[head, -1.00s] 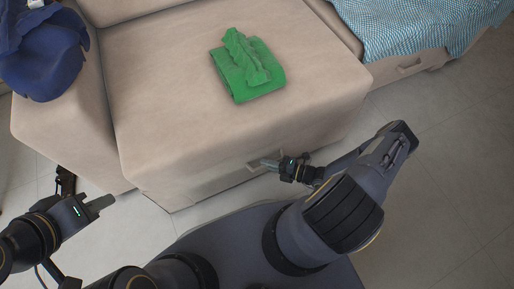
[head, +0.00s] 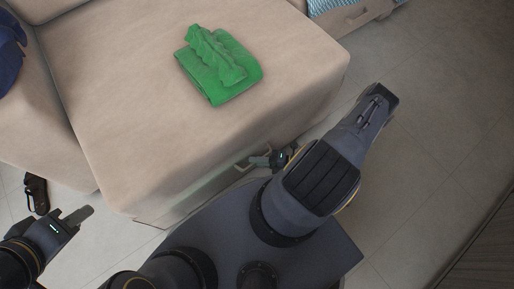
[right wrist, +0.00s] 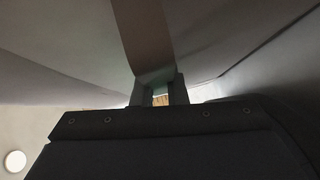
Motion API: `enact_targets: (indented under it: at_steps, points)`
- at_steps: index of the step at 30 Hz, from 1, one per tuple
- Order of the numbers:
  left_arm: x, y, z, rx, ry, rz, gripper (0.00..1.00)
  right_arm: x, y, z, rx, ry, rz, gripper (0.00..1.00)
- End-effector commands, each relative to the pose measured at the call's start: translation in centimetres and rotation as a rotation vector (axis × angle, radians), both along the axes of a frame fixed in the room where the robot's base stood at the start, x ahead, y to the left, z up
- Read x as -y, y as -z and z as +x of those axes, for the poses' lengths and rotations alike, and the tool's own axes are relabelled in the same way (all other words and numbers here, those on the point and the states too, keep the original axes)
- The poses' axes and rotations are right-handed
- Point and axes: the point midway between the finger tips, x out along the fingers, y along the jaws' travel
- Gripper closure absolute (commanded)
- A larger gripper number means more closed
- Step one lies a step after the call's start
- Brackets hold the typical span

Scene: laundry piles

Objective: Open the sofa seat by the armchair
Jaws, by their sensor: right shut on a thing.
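The beige sofa seat (head: 150,60) fills the upper left of the head view, with a recessed handle (head: 240,162) low on its front face. My right gripper (head: 262,160) is at this handle and shut on it, partly hidden by my own arm. My left gripper (head: 82,214) is apart from the sofa, above the floor at lower left.
A folded green cloth (head: 218,70) with a crumpled one on top lies on the seat. A blue cloth (head: 9,50) is at the left edge. A patterned cloth (head: 325,5) lies at the top. Tiled floor (head: 440,120) is clear on the right. A dark shoe-like object (head: 36,193) lies at left.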

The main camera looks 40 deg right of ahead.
Motion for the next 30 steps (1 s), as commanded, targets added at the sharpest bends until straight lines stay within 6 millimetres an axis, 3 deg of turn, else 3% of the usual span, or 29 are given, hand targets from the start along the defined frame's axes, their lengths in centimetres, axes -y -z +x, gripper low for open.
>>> enact_targets:
  at_steps: [7,8,10,20,30]
  points:
    - [0.0,0.0,0.0,0.000,0.000,0.000,0.71,0.2,0.0,-0.1,-0.001,0.000,-0.004,1.00]
    - [0.0,0.0,0.0,0.000,0.000,0.000,0.71,0.2,0.0,-0.1,-0.001,0.000,-0.004,0.85]
    - [0.0,0.0,0.0,0.000,0.000,0.000,0.71,0.2,0.0,-0.1,-0.001,0.000,-0.004,0.78]
    - [0.0,-0.2,0.0,0.000,0.000,0.000,0.71,0.5,-0.1,-0.3,0.000,0.000,-0.003,0.78]
    - [0.0,-1.1,0.0,0.000,0.000,0.000,0.71,4.5,-0.8,-4.0,-0.001,0.002,-0.006,0.78]
